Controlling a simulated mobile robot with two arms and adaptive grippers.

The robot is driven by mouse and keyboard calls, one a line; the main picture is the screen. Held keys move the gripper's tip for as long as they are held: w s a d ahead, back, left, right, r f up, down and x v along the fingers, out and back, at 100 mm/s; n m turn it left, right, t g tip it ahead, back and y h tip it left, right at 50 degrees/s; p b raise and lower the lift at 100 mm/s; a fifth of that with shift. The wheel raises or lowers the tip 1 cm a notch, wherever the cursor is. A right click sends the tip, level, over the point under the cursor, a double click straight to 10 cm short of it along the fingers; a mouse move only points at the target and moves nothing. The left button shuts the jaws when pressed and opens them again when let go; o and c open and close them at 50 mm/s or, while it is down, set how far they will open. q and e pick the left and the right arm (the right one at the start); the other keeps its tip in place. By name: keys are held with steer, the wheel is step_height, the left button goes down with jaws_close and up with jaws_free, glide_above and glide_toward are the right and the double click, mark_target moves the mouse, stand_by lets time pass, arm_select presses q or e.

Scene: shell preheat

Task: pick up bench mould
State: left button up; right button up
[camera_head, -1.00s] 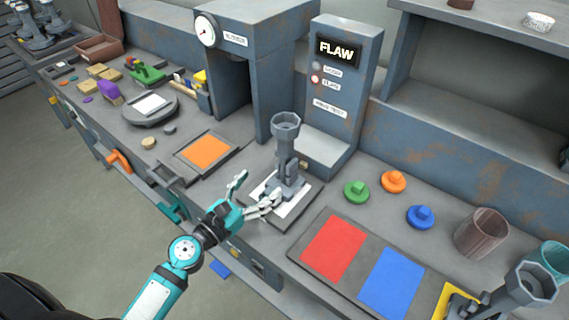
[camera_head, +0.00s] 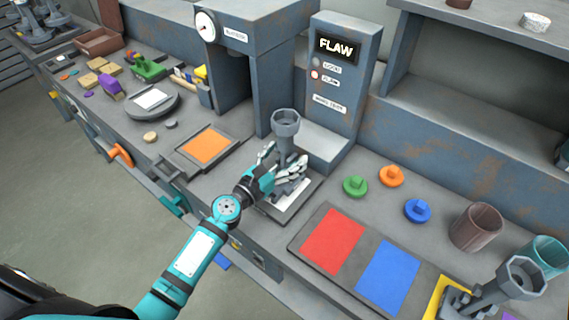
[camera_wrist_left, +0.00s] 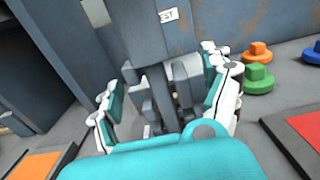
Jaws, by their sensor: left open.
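The bench mould (camera_head: 286,128) is a grey piece with a cup-shaped octagonal top on a narrow stem. It stands upright on a white-topped plate (camera_head: 286,210) in front of the FLAW station. My left gripper (camera_head: 282,168) is at the mould's lower part, with the fingers on either side of the stem. In the left wrist view the open fingers (camera_wrist_left: 168,98) flank the mould's stem (camera_wrist_left: 165,95), with gaps visible on both sides. The mould's base is partly hidden behind the gripper. My right gripper does not show.
The FLAW station (camera_head: 338,95) stands right behind the mould. Green (camera_head: 355,186), orange (camera_head: 391,175) and blue (camera_head: 417,210) knobbed discs lie to the right, behind a tray with a red panel (camera_head: 334,241). A similar grey piece (camera_head: 515,283) is at the lower right.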

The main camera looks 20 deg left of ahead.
arm_select(q)
steer(key=shift+c, duration=0.3)
steer(key=c, duration=1.6)
steer(key=shift+r, duration=0.15)
jaws_close()
